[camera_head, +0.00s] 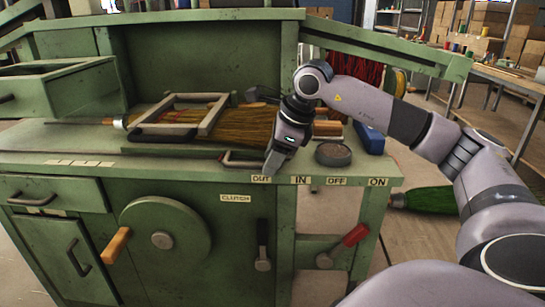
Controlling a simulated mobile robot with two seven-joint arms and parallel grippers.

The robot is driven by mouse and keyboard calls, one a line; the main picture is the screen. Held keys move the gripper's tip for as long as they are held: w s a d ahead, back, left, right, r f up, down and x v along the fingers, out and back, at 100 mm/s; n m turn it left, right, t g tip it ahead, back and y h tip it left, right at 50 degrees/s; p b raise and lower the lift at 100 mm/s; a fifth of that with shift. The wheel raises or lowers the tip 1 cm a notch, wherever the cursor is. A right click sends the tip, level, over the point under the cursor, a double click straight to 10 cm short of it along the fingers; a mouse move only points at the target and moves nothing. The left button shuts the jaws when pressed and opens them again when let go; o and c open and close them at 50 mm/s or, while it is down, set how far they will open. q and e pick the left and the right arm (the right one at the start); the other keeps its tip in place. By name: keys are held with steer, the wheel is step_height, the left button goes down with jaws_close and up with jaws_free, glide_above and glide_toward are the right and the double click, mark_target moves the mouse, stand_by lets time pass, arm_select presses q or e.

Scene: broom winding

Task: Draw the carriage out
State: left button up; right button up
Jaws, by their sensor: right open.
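The carriage appears to be the pale rectangular frame (213,118) lying over the broom straw (245,128) on the green machine's bed. A dark handle (160,133) is at its front. A second, pale-edged handle (232,163) lies at the bed's front edge, near the OUT label (261,179). My right gripper (272,170) is open and points down at the right end of this second handle. I cannot tell whether it touches it, and its fingertips are partly hidden. My left gripper is not in view.
A crank wheel (165,240), a clutch lever (262,245) and a red-handled lever (345,245) are on the machine's front. A round dark tin (333,154) and a blue block (369,138) stand right of my gripper. An open drawer (60,90) is at left.

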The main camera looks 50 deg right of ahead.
steer(key=shift+r, duration=0.1)
steer(key=p+v, duration=0.1)
steer(key=v, duration=0.6)
steer(key=shift+a, duration=0.1)
stand_by(0.3)
